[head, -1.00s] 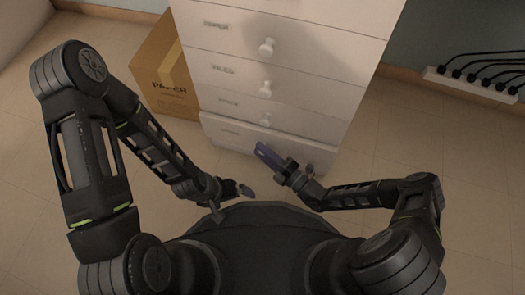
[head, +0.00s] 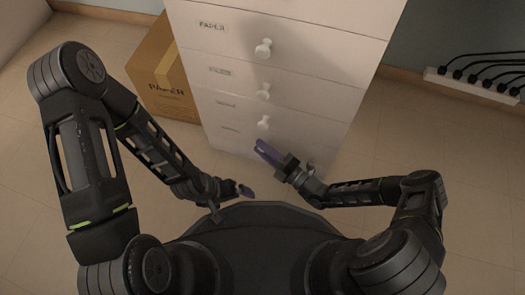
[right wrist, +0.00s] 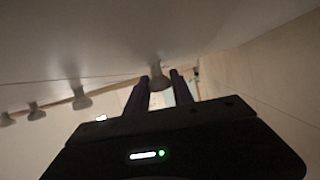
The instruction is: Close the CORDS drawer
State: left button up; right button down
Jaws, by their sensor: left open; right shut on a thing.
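The white drawer cabinet (head: 300,70) stands ahead of me with labelled drawers and round white knobs. The bottom drawer (head: 228,140) looks flush, or nearly so, with the fronts above it. I cannot read its label. My right gripper (head: 262,149) is low at this drawer's front. The right wrist view shows its purple fingers on either side of a pale knob (right wrist: 156,80), shut on it. In the head view the gripper hides that knob. My left gripper (head: 233,202) is open and empty, held off the cabinet in front of my base.
A cardboard box marked PAPER (head: 162,82) stands on the floor at the cabinet's left. A power strip with several black plugs (head: 472,84) runs along the wall at right. The floor right of the cabinet is clear.

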jog(key=shift+w+d, duration=0.15)
jog(key=shift+w, duration=0.1)
jog(key=c, duration=1.1)
grip_release()
jog(key=shift+s, duration=0.1)
jog(key=p+v, duration=0.1)
jog(key=v, duration=0.6)
jog(key=shift+s+d+p, duration=0.2)
jog(key=shift+p, duration=0.15)
jog(key=shift+r, duration=0.1)
